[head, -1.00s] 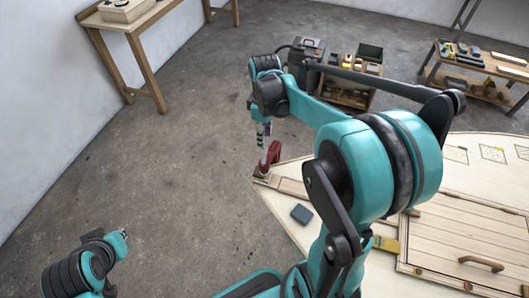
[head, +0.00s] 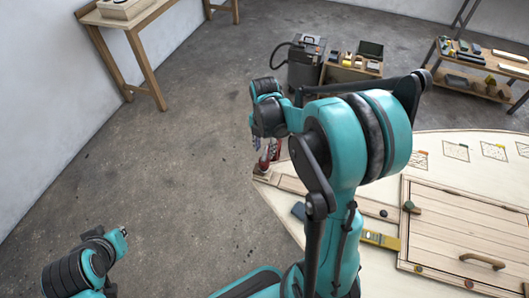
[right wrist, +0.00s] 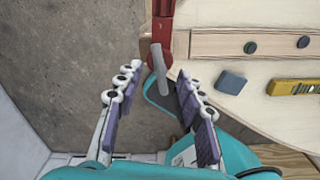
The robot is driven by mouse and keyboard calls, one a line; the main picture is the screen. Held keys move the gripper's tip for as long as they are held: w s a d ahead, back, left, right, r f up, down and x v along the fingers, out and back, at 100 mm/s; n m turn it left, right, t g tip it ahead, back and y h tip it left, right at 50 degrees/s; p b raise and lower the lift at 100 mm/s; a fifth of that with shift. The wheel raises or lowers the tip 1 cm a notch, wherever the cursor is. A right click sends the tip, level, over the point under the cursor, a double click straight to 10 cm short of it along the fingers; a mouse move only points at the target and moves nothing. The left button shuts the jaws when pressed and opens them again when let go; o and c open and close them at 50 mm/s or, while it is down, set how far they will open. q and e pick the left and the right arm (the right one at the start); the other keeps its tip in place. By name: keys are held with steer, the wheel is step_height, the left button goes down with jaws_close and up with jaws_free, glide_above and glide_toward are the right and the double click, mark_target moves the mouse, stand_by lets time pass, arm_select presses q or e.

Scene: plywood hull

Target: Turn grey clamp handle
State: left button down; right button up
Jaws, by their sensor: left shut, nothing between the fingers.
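The red clamp (right wrist: 162,20) is at the top of the right wrist view, at the edge of the pale wood panel. Its grey handle (right wrist: 159,68) points down the picture. My right gripper (right wrist: 155,88) is open, with one finger on each side of the handle's lower end in the picture; neither finger visibly touches it. In the head view the clamp (head: 270,155) is partly hidden by my right gripper (head: 258,144), and I cannot make out the handle there. My left gripper (head: 124,233) is shut and empty over the floor at lower left.
A blue block (right wrist: 230,82) and a yellow level (right wrist: 293,86) lie on the panel (right wrist: 270,115) near the clamp. A hatch door (head: 465,225) with a wooden handle is at right. A tool cart (head: 351,70) stands behind. The floor left of the clamp is clear.

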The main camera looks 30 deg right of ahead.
steer(key=shift+f, duration=1)
jaws_close()
steer(key=shift+m, duration=0.3)
